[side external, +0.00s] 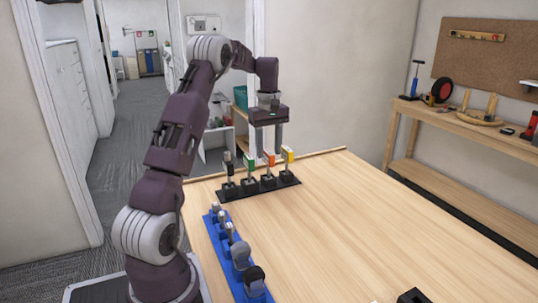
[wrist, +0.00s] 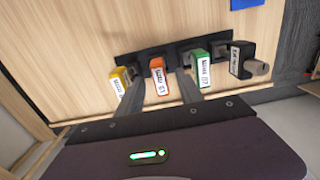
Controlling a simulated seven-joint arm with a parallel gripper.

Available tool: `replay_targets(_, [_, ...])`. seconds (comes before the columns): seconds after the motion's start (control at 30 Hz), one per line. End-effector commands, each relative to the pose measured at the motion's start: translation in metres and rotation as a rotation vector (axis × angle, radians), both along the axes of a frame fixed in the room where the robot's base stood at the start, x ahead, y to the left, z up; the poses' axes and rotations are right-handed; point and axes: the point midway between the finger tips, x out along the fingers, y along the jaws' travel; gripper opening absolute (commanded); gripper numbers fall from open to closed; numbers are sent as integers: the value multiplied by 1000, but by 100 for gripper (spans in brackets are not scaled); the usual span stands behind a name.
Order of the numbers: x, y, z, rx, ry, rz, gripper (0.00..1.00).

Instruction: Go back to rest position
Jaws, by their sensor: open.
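My gripper (side external: 269,149) points down over the black rack (side external: 289,187) near the table's far left corner. Its fingers are apart and open. In the wrist view my gripper (wrist: 160,84) has one finger on each side of the orange-tagged piece (wrist: 157,76), with gaps showing. The orange-tagged piece (side external: 269,160) stands upright in the rack. Beside it stand a yellow-tagged piece (side external: 288,155), a green-tagged piece (side external: 249,162) and a black-tagged piece (side external: 228,162). The tags carry printed labels; the exact depth of the fingertips beside the orange piece is hard to tell.
A blue rack (side external: 227,258) with several grey-headed pieces runs along the table's left edge. A dark object (side external: 413,296) lies at the front edge. The table (side external: 370,220) is bare in the middle and right. A wooden bench (side external: 470,125) with tools stands against the right wall.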

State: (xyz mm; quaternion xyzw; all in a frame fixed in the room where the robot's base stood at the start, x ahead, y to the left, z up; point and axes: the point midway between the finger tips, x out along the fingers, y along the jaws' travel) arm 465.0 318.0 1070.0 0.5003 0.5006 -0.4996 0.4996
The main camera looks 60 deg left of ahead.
Motion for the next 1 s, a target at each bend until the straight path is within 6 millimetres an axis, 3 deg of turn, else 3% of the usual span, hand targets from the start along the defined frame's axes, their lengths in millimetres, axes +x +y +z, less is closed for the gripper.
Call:
replay_targets(0.1, [1,0,26,4,-3,-1,43])
replay_targets(0.2, [1,0,40,2,-2,0,43])
replay_targets(0.37, [0,-1,48,0,-1,-1,43])
replay_targets(0.47, [4,-21,62,12,-19,-61,43])
replay_targets(0.57, [4,-85,100,53,-73,-257,43])
replay_targets(0.6, [-1,-121,115,76,-101,-370,43])
replay_targets(0.67, [-19,-177,134,114,-147,-553,43])
replay_targets(0.73, [-50,-236,146,163,-201,-772,43])
replay_targets(0.83, [-107,-302,142,240,-273,-1068,43])
replay_targets(0.9, [-145,-332,129,289,-315,-1243,43])
replay_targets(1.0, [-184,-354,108,346,-359,-1423,43])
